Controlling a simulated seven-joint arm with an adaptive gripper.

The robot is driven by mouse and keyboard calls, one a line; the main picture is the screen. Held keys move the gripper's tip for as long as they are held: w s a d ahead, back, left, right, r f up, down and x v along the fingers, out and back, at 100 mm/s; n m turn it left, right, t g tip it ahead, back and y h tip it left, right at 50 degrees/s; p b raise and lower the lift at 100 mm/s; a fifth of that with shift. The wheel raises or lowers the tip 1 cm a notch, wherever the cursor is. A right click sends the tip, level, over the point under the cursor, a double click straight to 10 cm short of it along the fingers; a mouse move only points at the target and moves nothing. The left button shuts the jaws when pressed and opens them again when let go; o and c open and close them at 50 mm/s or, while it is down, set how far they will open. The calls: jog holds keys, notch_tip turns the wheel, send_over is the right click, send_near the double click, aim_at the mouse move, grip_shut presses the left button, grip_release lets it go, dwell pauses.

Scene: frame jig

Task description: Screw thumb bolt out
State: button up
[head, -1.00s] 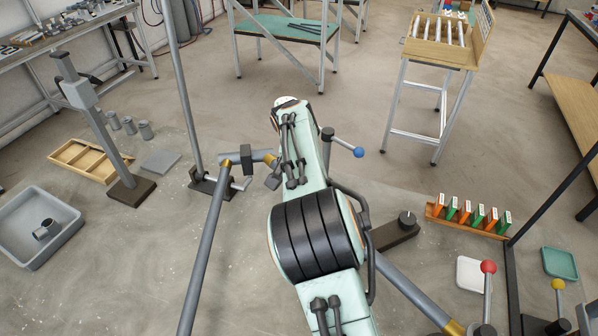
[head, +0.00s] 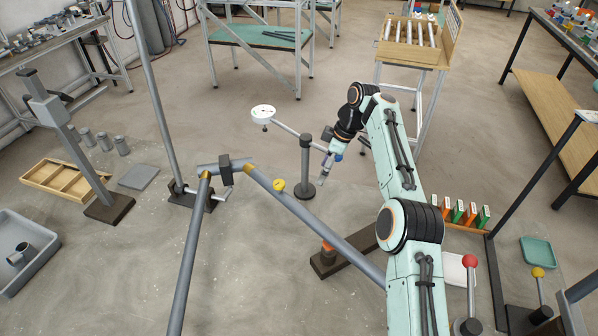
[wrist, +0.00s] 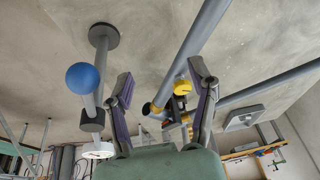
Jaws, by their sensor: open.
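The frame of grey tubes has gold-coloured corners (head: 248,169). A small yellow round knob, which looks like the thumb bolt (head: 279,184), sits on its right tube near the corner. My gripper (head: 323,180) is above the floor to the right of this knob, apart from it, with its fingers partly unclear in the head view. In the wrist view my gripper (wrist: 161,76) is open with nothing held. The yellow knob (wrist: 182,87) shows beyond the gap, near the right finger, beside the tube.
A post with a white dial (head: 263,112) stands close to my gripper; its lever's blue ball (wrist: 82,78) shows left of the fingers. A clamp (head: 224,168) holds the frame's top tube. A dark block with an orange knob (head: 327,246) lies under the right tube.

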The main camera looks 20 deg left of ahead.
jog(key=shift+w+d+r+n+y, duration=0.1)
jog(key=shift+w+d+n, duration=0.2)
jog(key=shift+d, duration=0.4)
jog(key=shift+w+d+r+n+y, duration=0.15)
jog(key=shift+d+n, duration=0.3)
jog(key=shift+d, duration=0.25)
jog(key=shift+w+d+r+n+y, duration=0.1)
jog(key=shift+d+n, duration=0.25)
jog(key=shift+d, duration=0.35)
